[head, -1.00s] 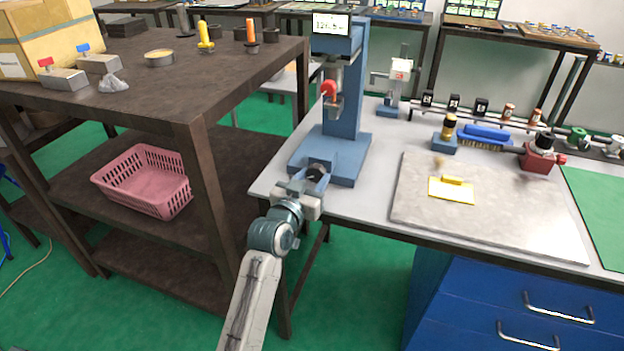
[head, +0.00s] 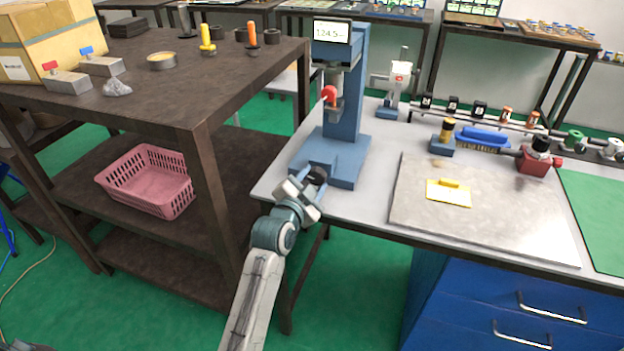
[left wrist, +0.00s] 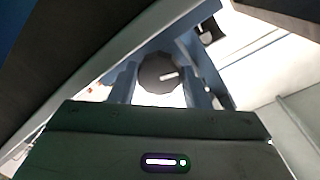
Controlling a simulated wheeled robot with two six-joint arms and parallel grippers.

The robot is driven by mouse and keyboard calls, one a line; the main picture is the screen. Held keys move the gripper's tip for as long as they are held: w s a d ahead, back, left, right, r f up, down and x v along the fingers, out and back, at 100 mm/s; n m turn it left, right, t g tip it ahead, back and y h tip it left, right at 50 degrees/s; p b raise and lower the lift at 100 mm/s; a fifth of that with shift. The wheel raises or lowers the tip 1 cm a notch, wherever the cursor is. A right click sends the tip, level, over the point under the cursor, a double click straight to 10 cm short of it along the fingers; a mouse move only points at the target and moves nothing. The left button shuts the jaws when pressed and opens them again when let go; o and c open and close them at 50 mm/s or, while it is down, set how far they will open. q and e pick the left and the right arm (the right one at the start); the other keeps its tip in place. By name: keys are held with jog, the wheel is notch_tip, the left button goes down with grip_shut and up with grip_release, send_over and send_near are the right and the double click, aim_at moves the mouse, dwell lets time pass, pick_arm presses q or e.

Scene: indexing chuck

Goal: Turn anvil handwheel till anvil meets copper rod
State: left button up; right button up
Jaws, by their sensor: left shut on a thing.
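A blue bench press (head: 345,110) stands at the left end of the grey workbench, with a lit display (head: 332,32) that seems to read about 124.5. A red knob (head: 330,93) and a grey spindle show on its front. The dark round handwheel (head: 317,175) is low on the press's front. My left gripper (head: 308,186) is shut on the handwheel, its wrist tilted. In the left wrist view the dark handwheel (left wrist: 156,74), with a white mark, sits between the two blue-grey fingers (left wrist: 158,82). I cannot make out the anvil face or the copper rod.
A dark shelf table (head: 190,105) stands close on the left, with a pink basket (head: 148,180) on its lower shelf. A stone plate (head: 480,225) with a yellow piece (head: 448,194) lies to the right. A rail of small parts runs behind it.

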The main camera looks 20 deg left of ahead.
pick_arm(q)
jog(key=shift+m, duration=0.8)
pick_arm(e)
jog(key=shift+s+f, duration=0.25)
jog(key=shift+s, duration=0.65)
pick_arm(q)
jog(key=o, duration=1)
pick_arm(e)
jog(key=shift+w+d, duration=0.1)
jog(key=shift+f, duration=0.15)
